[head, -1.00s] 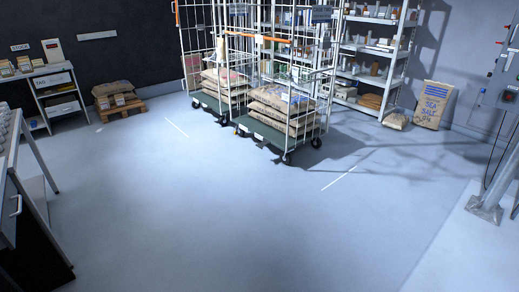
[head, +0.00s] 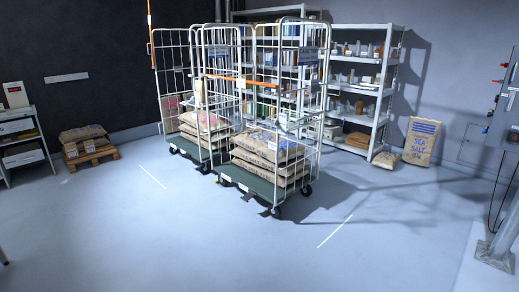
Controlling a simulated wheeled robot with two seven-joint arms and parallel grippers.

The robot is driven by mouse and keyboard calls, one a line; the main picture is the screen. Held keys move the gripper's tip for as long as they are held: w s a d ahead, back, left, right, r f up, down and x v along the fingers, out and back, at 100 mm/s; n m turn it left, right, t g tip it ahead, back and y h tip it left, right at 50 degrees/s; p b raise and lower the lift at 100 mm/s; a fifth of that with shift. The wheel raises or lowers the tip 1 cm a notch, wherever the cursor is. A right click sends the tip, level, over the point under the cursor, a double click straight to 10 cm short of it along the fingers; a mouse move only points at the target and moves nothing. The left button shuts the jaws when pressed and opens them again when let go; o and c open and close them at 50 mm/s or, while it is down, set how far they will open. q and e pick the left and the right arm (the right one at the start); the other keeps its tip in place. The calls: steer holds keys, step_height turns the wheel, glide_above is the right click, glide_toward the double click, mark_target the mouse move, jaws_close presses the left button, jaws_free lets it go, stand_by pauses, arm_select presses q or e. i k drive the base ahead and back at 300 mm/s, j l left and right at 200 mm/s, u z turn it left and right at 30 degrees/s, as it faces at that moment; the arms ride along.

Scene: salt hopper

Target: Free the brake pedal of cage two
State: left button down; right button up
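Two wire roll cages stand side by side on the floor, each with a dark green base and castors. The front right cage (head: 317,110) holds stacked sacks (head: 267,160) and has a blue-grey sign (head: 308,56) too small to read. The left cage (head: 178,100) holds more sacks (head: 203,128). I cannot tell from the lettering which is cage two. A small dark part (head: 268,211) sticks out low at the front right cage's front corner, perhaps a pedal; its position is unclear. Neither of my grippers is in view.
Open floor (head: 200,240) lies before the cages, with white marks (head: 335,231) on it. Shelving (head: 385,90) stands behind. A sea salt sack (head: 421,141) leans at the wall. A pallet with sacks (head: 90,153) is left, and a grey post (head: 497,250) is right.

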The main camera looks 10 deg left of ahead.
mark_target(248, 197)
steer(key=i+j+u, duration=0.1)
steer(key=i+u, duration=0.35)
steer(key=i, duration=1.7)
steer(key=i+j+z, duration=0.1)
steer(key=i+z, duration=0.2)
steer(key=i, duration=0.35)
steer(key=i+j+z, duration=0.25)
steer(key=i, duration=0.4)
steer(key=i+j+z, duration=0.3)
steer(key=i+j, duration=0.15)
steer(key=i, duration=0.2)
steer(key=i+j+z, duration=0.25)
steer(key=i+j, duration=0.3)
